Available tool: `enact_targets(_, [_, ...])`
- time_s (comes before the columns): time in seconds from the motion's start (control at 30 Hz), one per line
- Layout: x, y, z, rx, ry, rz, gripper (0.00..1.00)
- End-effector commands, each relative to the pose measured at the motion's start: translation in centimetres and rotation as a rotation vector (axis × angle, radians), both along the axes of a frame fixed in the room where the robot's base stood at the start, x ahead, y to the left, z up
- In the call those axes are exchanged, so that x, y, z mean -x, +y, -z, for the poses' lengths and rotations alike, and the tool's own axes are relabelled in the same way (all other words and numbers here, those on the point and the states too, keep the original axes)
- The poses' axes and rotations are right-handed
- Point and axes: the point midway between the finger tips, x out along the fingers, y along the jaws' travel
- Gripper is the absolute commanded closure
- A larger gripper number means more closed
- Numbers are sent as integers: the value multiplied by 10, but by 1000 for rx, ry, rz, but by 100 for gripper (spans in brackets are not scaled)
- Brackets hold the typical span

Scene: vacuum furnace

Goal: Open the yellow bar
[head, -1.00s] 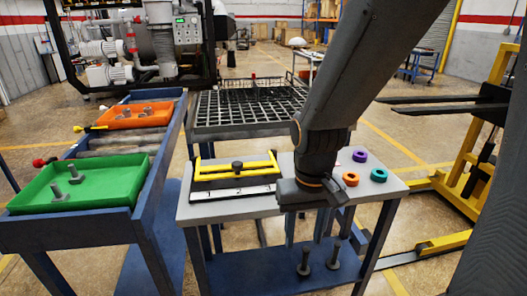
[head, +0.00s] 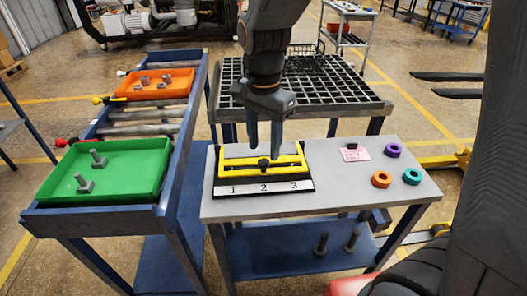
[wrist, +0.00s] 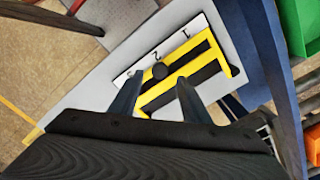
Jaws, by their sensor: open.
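The yellow bar (head: 285,164) is a yellow frame with a black knob (head: 263,165) at the middle of its front. It lies down over a dark slotted block on the grey table, behind a white strip (head: 250,190) marked 1, 2, 3. My gripper (head: 264,153) points down over the bar, fingers apart and empty. In the wrist view the yellow bar (wrist: 190,48) and the knob (wrist: 159,71) show ahead of and between the fingertips (wrist: 159,78). I cannot tell whether the fingers touch the bar. Part of the block behind the fingers is hidden.
Purple (head: 393,150), orange (head: 381,178) and teal (head: 412,176) rings and a pink note (head: 354,153) lie on the table's right. A black grid rack (head: 320,92) stands behind. Green (head: 110,170) and orange (head: 155,85) trays with bolts sit left. The table's middle right is clear.

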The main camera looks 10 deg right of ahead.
Motion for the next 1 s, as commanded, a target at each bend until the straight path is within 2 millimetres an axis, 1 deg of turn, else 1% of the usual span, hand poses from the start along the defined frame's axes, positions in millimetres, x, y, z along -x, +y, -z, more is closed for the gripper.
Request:
enact_targets(0.03, [1, 0, 9, 1, 4, 0, 57])
enact_targets(0.1, [2, -1, 19, 1, 4, 0, 57])
enact_targets(0.3, [1, 0, 38, 1, 1, -2, 57])
enact_targets(0.43, [1, 0, 43, 0, 0, -3, 57])
enact_targets(0.67, [0, 0, 44, -1, -1, -3, 57])
enact_targets(0.77, [0, 0, 44, -1, -1, -3, 72])
enact_targets(0.9, [1, 0, 44, -1, -1, -3, 96])
enact_targets(0.93, [1, 0, 44, -1, -1, -3, 100])
enact_targets(1.0, [1, 0, 44, 0, 0, -3, 100])
